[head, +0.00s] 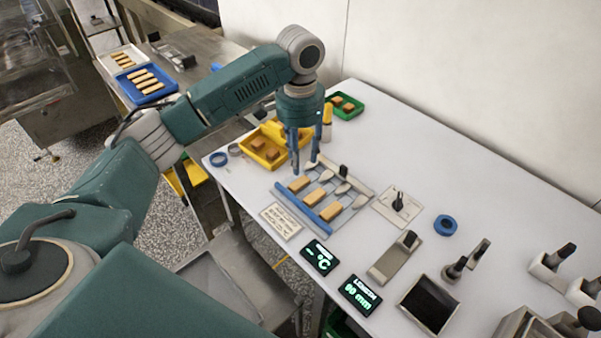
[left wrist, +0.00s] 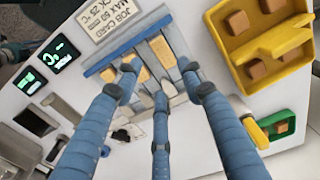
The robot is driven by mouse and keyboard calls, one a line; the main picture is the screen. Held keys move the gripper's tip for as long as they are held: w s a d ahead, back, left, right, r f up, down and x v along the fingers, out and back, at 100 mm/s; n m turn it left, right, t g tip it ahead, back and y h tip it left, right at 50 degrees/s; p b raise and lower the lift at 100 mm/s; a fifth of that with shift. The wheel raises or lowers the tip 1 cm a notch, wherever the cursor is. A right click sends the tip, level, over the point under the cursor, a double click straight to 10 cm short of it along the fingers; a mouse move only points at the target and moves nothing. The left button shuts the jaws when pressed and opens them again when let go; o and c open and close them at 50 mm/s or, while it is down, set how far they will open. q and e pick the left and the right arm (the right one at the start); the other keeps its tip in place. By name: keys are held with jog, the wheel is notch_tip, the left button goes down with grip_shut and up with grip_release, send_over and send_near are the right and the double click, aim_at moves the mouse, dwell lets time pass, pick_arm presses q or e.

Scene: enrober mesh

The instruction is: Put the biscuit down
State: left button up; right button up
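A low rack with blue edge bars (head: 295,208) lies on the white table. Three tan biscuits (head: 330,211) lie on it side by side, with pale spoon-shaped pieces (head: 343,188) beyond them. My left gripper (head: 304,168) points down over the rack's far left end, close to the leftmost biscuit (head: 299,184). In the left wrist view its three blue fingers (left wrist: 159,78) are spread, with biscuits (left wrist: 163,50) showing past the tips. I see no biscuit clasped between them; contact with the nearest biscuit is unclear. My right gripper is out of view.
A yellow tray (head: 245,152) with brown pieces and a green tray (head: 359,106) stand behind the rack. A job card (head: 281,222) and two displays (head: 320,257) lie in front. A blue ring (head: 445,225) and small tools stand to the right.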

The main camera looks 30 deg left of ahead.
pick_arm(q)
jog(key=shift+r, duration=1.6)
